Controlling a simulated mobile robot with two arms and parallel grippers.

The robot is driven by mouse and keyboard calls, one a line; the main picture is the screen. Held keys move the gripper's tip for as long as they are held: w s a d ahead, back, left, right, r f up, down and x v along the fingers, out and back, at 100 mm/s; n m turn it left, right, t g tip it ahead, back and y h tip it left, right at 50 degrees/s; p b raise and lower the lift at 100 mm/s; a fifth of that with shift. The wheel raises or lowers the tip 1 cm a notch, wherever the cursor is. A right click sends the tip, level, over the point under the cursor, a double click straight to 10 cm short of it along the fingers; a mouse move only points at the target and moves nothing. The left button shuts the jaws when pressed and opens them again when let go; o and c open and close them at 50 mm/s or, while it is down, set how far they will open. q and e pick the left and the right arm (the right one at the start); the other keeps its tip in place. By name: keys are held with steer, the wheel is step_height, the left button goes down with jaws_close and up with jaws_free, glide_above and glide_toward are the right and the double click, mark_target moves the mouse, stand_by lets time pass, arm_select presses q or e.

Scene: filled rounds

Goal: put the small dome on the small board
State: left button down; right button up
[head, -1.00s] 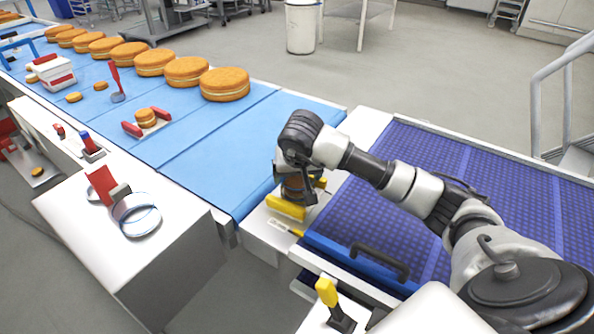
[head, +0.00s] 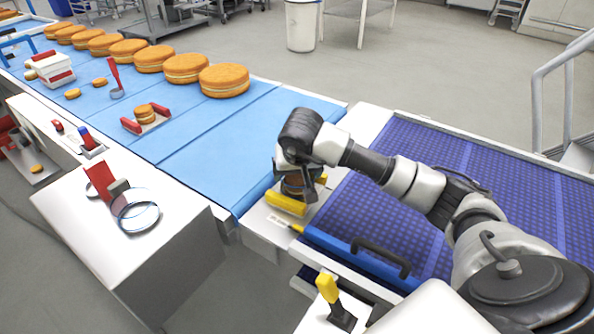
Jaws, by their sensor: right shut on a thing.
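My right gripper (head: 297,170) points down over the white strip between the two belts. It is shut on what looks like the small dome, a clear cover that is mostly hidden by the gripper. I cannot tell whether the dome touches the board. My left gripper is out of view.
A red-ended board (head: 158,125) with a filled round lies on the blue belt (head: 220,150), behind which large rounds (head: 224,80) stand in a row. A clear round piece (head: 136,222) lies on the white cabinet. A blue bar with a dark handle (head: 382,254) is at front right.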

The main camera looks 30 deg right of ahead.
steer(key=shift+f, duration=0.25)
stand_by(0.5)
steer(key=o, duration=0.7)
steer(key=shift+r, duration=0.1)
steer(key=shift+r+p, duration=1.95)
steer(key=shift+r, duration=1.5)
